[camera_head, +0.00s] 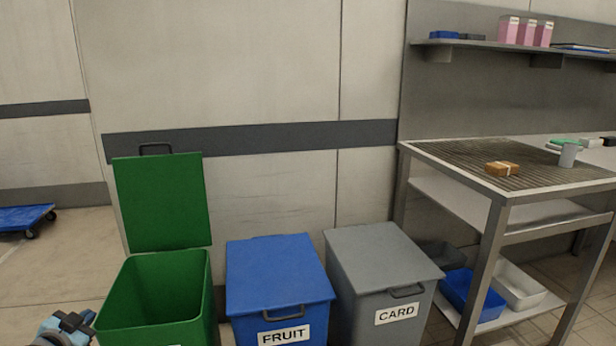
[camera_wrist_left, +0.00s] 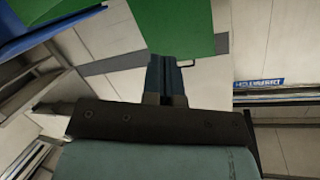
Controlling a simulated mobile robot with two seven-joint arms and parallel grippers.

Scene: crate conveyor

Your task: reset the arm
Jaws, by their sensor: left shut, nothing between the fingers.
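My left gripper (camera_head: 68,326) shows at the bottom left corner of the head view, just left of the green bin (camera_head: 158,295). In the left wrist view the left gripper (camera_wrist_left: 166,62) has its fingers together with nothing between them. The green bin's lid (camera_head: 163,203) stands up open, and the inside that shows looks empty. Green also shows at the top of the left wrist view (camera_wrist_left: 178,22). My right gripper is in neither view.
A blue bin (camera_head: 278,275) marked FRUIT and a grey bin (camera_head: 382,262) marked CARD stand shut to the right. A metal table (camera_head: 440,152) holds a small brown package (camera_head: 502,168) and a grey cup (camera_head: 568,156). A blue dolly (camera_head: 22,217) is at far left.

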